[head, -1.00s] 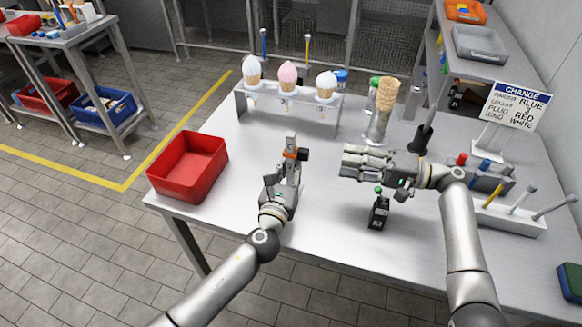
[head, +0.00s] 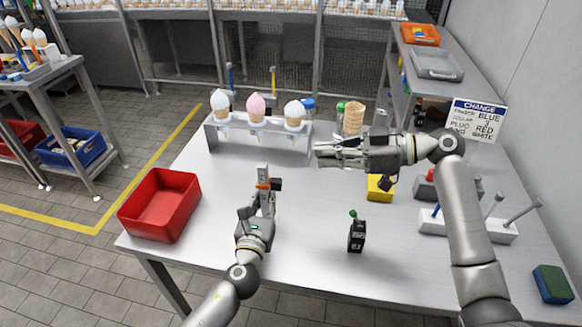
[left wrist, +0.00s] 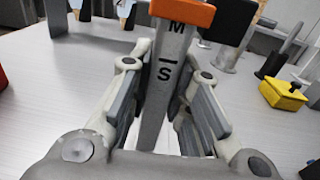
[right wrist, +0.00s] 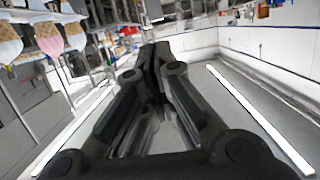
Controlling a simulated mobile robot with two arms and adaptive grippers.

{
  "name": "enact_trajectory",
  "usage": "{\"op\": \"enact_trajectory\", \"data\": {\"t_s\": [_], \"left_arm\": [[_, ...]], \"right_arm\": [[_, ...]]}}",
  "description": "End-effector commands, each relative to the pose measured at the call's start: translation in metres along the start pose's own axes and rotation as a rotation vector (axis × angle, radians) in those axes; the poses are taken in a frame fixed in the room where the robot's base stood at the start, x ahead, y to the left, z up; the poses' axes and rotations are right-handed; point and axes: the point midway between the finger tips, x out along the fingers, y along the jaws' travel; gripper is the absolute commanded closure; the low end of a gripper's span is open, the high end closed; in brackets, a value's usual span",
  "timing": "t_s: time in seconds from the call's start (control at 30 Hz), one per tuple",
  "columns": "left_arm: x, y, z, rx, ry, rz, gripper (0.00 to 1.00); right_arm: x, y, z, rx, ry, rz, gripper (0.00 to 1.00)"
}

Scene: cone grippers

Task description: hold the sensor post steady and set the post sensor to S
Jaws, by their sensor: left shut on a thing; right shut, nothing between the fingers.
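The sensor post (head: 263,172) stands upright on the table, a grey bar with an orange collar (head: 263,183) near its top and a dark block (head: 276,184) at the collar's right. In the left wrist view the post (left wrist: 163,110) carries a mark M just below the orange collar (left wrist: 183,11), and a line and an S lower down. My left gripper (head: 267,208) is shut on the post below the collar. My right gripper (head: 322,153) is shut and empty, raised above the table to the right of the post. In the right wrist view its fingers (right wrist: 155,75) meet.
A rack (head: 212,133) with ice-cream cones stands behind the post. A red bin (head: 158,205) is at the left. A small black device (head: 356,235) with a green knob, a yellow block (head: 379,190) and a white tool holder (head: 432,222) are on the right. The front middle is clear.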

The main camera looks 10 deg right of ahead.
Motion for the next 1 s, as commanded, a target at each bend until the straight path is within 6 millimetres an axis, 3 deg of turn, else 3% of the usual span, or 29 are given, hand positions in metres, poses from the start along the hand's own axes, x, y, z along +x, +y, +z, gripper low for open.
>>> {"op": "enact_trajectory", "data": {"t_s": [0.17, 0.57, 0.7, 1.0], "left_arm": [[0.0, 0.0, -0.001, 0.0, 0.001, 0.0, 1.0], [0.0, 0.0, 0.0, 0.0, 0.001, 0.0, 1.0], [0.0, 0.0, -0.001, 0.0, 0.001, 0.0, 1.0], [0.0, 0.0, -0.001, 0.0, 0.001, 0.0, 1.0]], "right_arm": [[0.02, -0.001, -0.001, -0.012, 0.001, -0.002, 1.0], [0.103, -0.001, -0.002, -0.01, 0.003, -0.002, 1.0], [0.105, 0.0, 0.023, -0.006, -0.001, 0.0, 1.0], [0.108, 0.0, 0.038, -0.008, 0.0, 0.0, 1.0]]}}
